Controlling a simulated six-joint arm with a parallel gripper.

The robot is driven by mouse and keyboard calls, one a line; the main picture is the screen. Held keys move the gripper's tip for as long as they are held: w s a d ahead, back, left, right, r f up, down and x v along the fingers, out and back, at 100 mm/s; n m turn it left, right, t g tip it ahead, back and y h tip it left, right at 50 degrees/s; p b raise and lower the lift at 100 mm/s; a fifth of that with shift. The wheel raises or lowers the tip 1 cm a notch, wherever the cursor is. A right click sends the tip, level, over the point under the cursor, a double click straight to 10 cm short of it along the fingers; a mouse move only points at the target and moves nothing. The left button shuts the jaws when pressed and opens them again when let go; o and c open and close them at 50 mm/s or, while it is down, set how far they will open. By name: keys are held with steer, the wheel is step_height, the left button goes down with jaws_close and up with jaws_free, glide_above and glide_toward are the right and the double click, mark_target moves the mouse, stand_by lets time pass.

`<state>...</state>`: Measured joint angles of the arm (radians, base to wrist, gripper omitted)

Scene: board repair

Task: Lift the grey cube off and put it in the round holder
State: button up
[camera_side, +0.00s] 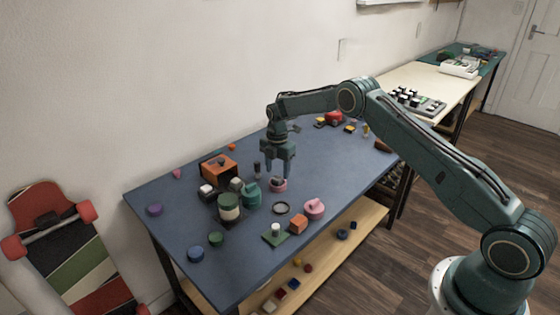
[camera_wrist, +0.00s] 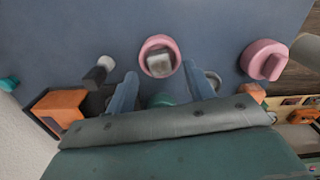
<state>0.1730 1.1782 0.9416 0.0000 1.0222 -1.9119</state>
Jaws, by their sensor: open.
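The grey cube (camera_wrist: 159,64) sits within the rim of a round pink holder (camera_wrist: 145,50) in the wrist view, turned slightly askew; whether it rests flat on the bottom I cannot tell. The pink holder also shows in the side view (camera_side: 278,188), below my gripper (camera_side: 279,168). In the wrist view my gripper (camera_wrist: 160,73) is open, its two fingers apart on either side of the cube's near side. No contact between fingers and cube shows.
An orange box (camera_side: 218,167), a green-and-white cylinder (camera_side: 229,207) and a teal pot (camera_side: 251,196) stand to the left. A dark ring (camera_side: 281,208), a pink pot (camera_side: 314,208) and an orange cube (camera_side: 298,225) are nearer the front.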

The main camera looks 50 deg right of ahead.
steer(key=shift+f, duration=1.25)
steer(key=c, duration=1)
